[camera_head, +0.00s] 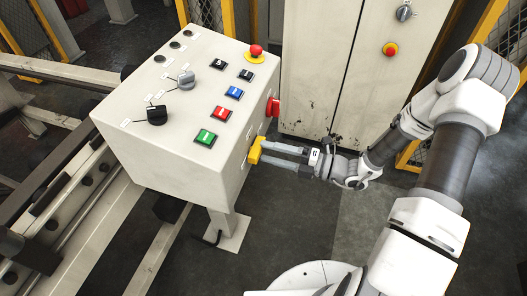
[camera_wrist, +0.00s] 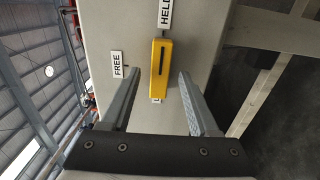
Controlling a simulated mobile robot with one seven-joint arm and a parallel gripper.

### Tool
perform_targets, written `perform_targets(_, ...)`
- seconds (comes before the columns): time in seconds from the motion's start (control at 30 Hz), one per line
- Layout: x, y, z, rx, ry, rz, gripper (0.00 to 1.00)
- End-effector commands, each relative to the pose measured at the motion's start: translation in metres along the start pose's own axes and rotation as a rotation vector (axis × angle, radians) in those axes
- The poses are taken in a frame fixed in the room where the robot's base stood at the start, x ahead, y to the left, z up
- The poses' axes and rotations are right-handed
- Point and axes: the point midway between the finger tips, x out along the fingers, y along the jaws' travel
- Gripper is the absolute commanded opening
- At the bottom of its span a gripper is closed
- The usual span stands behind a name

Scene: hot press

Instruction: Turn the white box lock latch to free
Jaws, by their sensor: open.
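The white box (camera_head: 165,125) is a control box on a post, left of centre in the head view. Its lock latch (camera_head: 255,151) is a yellow handle on the side facing my arm. In the wrist view the latch (camera_wrist: 161,68) stands lengthwise with a dark slot, its far end toward the label reading HELD (camera_wrist: 165,14). The FREE label (camera_wrist: 118,64) is to its left. My gripper (camera_wrist: 159,73) is open, with one finger on each side of the latch and visible gaps between. In the head view my gripper (camera_head: 270,155) reaches the latch from the right.
A red knob (camera_head: 272,107) sits on the same side face, close above the latch. The box top carries buttons, grey and black knobs and a red emergency stop (camera_head: 256,51). A tall cabinet (camera_head: 335,70) stands behind. Open floor (camera_head: 300,220) lies below my gripper.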

Motion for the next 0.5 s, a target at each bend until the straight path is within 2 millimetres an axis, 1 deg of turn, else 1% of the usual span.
perform_targets(0.03,0.007,0.000,0.000,0.000,0.002,0.001,0.61)
perform_targets(0.1,0.014,0.000,0.000,0.000,0.001,0.001,0.61)
perform_targets(0.2,0.020,0.000,0.000,0.000,0.001,0.000,0.61)
perform_targets(0.5,0.022,0.000,0.000,0.000,0.000,0.000,0.61)
